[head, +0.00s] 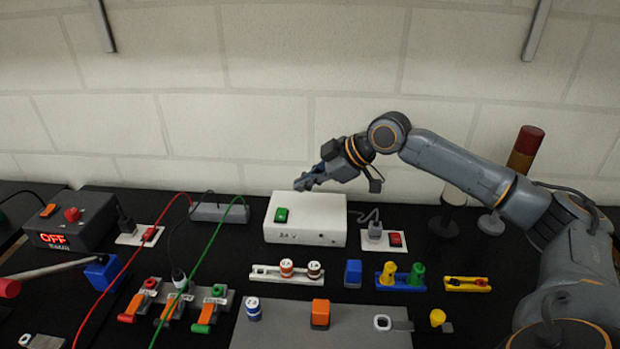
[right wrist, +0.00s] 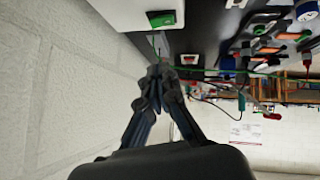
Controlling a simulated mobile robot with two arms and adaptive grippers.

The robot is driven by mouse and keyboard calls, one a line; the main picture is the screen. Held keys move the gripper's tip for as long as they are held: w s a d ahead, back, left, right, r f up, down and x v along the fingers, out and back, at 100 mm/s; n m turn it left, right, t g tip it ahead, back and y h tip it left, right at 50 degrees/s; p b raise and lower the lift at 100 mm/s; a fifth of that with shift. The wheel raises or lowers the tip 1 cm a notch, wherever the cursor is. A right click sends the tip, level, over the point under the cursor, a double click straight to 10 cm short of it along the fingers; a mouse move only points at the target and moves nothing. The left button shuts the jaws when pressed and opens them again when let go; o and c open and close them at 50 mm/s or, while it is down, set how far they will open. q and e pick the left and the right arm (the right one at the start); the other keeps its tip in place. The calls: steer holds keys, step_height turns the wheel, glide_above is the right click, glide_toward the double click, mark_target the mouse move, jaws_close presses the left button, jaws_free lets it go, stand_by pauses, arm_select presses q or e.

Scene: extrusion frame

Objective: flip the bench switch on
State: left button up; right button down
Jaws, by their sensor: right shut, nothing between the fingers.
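The pictures do not settle which switch is the bench switch. Red switches sit on white plates, one right of the box (head: 395,239) and one at the left (head: 150,233). My right gripper (head: 303,184) is shut and empty, above and behind the white box near its left half, apart from it. In the right wrist view, the closed fingers (right wrist: 158,72) point toward the box edge, with the green switch (right wrist: 162,18) beyond. My left gripper is out of view.
A dark box (head: 70,222) with a red "OFF" display stands at the left. Red and green cables arch over the left half. Coloured connectors and blocks fill the front, including an orange block (head: 320,313). A red-topped post (head: 525,140) stands behind my right arm. The wall is close behind.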

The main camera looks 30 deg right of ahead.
mark_target(277, 214)
steer(key=p+x, duration=0.1)
steer(key=x, duration=0.5)
steer(key=shift+a+r, duration=0.1)
steer(key=shift+r, duration=0.05)
steer(key=f, duration=0.2)
steer(key=w+f+p, duration=0.1)
steer(key=shift+d+f, duration=0.2)
steer(key=shift+d, duration=0.1)
steer(key=shift+f, duration=0.45)
steer(key=shift+w+d+f+g, duration=0.1)
steer(key=shift+d+f+g, duration=0.1)
steer(key=shift+f+g, duration=0.1)
steer(key=shift+a+r, duration=0.1)
steer(key=shift+s+a+r+p, duration=0.1)
steer(key=shift+s+a+p, duration=0.3)
steer(key=shift+s+p, duration=0.25)
